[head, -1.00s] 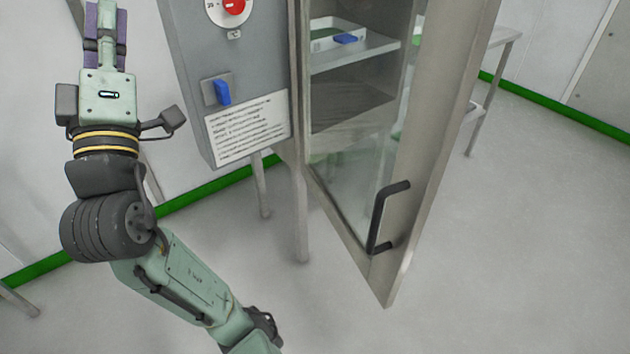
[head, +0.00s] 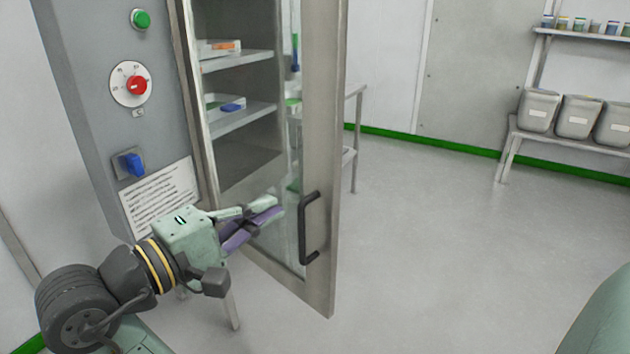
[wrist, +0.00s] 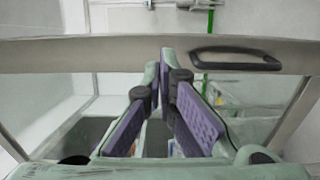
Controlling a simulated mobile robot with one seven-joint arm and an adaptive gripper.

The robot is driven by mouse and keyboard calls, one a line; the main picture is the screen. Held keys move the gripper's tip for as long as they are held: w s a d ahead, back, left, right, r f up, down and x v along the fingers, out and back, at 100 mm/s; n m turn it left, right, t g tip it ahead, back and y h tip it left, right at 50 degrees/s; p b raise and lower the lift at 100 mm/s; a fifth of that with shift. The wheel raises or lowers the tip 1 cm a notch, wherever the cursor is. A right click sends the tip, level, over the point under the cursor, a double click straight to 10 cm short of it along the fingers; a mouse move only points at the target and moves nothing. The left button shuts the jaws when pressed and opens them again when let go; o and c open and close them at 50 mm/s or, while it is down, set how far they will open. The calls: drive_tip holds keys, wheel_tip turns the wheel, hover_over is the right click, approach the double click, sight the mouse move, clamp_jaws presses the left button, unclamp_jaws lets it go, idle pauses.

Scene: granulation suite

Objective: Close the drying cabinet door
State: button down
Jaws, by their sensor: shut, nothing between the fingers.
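The drying cabinet door (head: 322,160) stands ajar, a glass panel in a metal frame with a dark bar handle (head: 304,230) on its free edge stile. My gripper (head: 280,207) is shut and empty, in front of the glass just left of the handle. In the wrist view my gripper's fingers (wrist: 163,58) point at the door's stile (wrist: 100,52), with the handle (wrist: 237,60) to their right. I cannot tell whether the fingertips touch the door. The cabinet's shelves (head: 240,118) show beyond the door.
The grey control panel (head: 85,90) with a red dial (head: 136,86) and blue switch (head: 131,164) is left of the door, close to my arm. A metal table (head: 354,150) stands behind the door. The floor (head: 440,240) to the right is clear; bins (head: 577,117) sit farther back.

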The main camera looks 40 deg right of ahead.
sight(333, 170)
drive_tip(key=d, duration=0.4)
drive_tip(key=w+d+p, duration=0.1)
drive_tip(key=d, duration=0.3)
drive_tip(key=w+d+p, duration=0.1)
drive_tip(key=d, duration=0.4)
